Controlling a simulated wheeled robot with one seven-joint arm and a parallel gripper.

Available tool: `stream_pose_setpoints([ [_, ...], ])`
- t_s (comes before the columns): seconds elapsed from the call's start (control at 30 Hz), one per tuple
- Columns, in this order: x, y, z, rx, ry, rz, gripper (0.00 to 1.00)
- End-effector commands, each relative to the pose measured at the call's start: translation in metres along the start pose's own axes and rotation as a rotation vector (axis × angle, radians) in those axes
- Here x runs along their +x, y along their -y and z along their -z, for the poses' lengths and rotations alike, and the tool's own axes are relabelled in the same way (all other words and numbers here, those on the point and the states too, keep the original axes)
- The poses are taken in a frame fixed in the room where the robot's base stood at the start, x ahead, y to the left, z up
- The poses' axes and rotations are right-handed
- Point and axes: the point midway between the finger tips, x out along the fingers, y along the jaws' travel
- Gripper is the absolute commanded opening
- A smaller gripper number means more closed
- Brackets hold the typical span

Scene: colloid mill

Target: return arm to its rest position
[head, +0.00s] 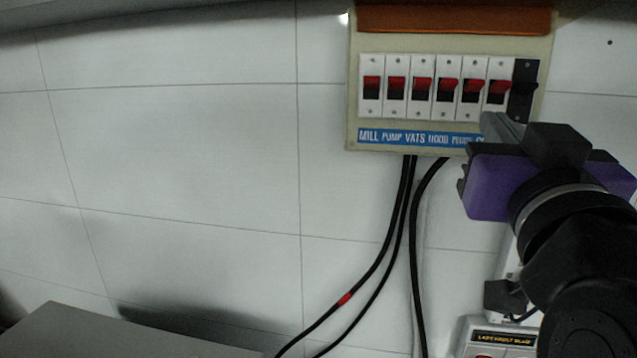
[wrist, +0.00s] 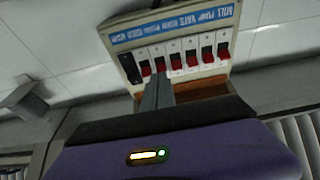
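My gripper (head: 493,120) is at the lower right of the switch panel (head: 352,100) in the head view. Its purple body is to the right, and its grey fingers overlap the panel's lower edge below the rightmost red switch (head: 498,86). In the wrist view the picture is turned over, and the two fingers (wrist: 158,92) lie side by side with no gap, holding nothing visible. They point toward the red switches. I cannot tell whether the fingertips touch the panel. My arm extends from the lower right corner in the head view.
The panel has a row of several red switches, a black module (head: 523,92), a blue label strip (head: 400,137) and an orange cover (head: 455,19). Black cables (head: 385,250) hang below. A labelled box (head: 500,337) is beneath my arm. The tiled wall at left is clear.

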Motion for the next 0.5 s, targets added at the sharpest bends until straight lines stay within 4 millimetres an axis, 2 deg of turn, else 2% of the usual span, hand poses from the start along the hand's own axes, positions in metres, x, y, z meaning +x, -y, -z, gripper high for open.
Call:
stream_pose_setpoints([
  [0.3,0.0,-0.001,0.004,0.008,-0.017,-0.003,0.0],
  [0.37,0.0,-0.001,0.012,0.016,-0.049,-0.005,0.0],
  [0.5,-0.004,-0.001,0.043,0.044,-0.175,-0.002,0.0],
])
